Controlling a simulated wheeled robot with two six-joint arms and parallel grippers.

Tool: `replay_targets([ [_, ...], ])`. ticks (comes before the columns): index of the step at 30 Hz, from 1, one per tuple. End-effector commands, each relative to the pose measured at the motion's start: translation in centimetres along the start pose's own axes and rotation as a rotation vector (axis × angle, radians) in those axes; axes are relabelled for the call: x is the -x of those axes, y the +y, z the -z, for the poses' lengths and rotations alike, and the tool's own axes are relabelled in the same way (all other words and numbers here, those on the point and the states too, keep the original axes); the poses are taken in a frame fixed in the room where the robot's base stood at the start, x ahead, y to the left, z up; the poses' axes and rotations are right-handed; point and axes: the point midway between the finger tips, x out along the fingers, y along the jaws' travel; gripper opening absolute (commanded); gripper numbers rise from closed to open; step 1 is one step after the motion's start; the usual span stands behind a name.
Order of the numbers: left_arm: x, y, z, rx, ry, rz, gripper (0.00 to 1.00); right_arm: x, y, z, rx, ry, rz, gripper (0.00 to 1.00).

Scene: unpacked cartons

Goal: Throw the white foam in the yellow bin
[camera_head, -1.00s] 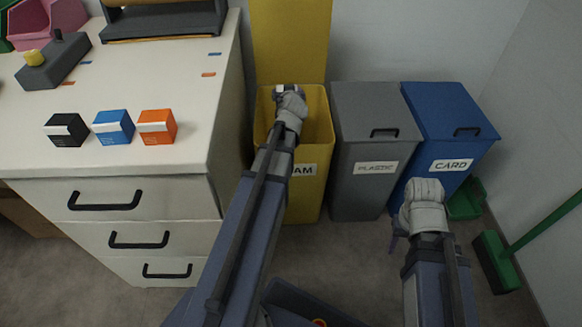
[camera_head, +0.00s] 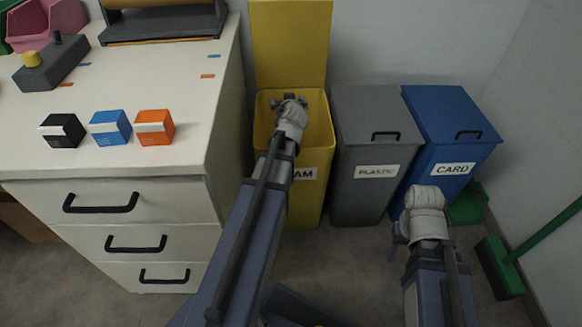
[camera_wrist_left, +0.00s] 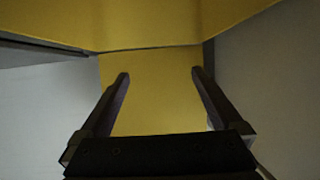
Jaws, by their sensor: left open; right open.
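The yellow bin (camera_head: 312,200) stands with its lid (camera_head: 290,45) raised, its label partly hidden by my left arm and reading "AM". My left gripper (camera_head: 289,99) is over the mouth of the bin, its fingers spread. In the left wrist view the two fingers (camera_wrist_left: 160,76) are apart with nothing between them, against yellow surfaces. I see no white foam in these views; part of the bin's inside is hidden by my left arm. My right gripper (camera_head: 398,243) is low in front of the grey and blue bins, apart from them, with nothing seen in it.
A closed grey bin (camera_head: 372,150) marked PLASTIC and a blue bin (camera_head: 455,135) marked CARD stand to the right. A white drawer counter (camera_head: 140,200) with small boxes (camera_head: 110,127) stands left. A green broom (camera_head: 500,265) and dustpan (camera_head: 467,205) are at the right wall.

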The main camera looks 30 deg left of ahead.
Motion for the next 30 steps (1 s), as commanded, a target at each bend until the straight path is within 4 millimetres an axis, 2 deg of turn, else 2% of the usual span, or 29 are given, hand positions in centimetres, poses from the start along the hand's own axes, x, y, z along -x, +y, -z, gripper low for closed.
replay_targets([
  [13,6.8,-0.1,0.1,-0.001,0.001,-0.001,1.00,2.7,0.3,-0.1,0.006,0.000,0.000,0.50],
  [16,7.3,0.0,0.1,-0.001,0.000,-0.001,1.00,2.8,0.3,-0.2,0.006,0.000,0.000,0.50],
  [30,7.2,0.0,0.0,-0.001,0.000,0.000,1.00,2.7,0.3,-0.1,0.006,0.000,0.000,0.50],
])
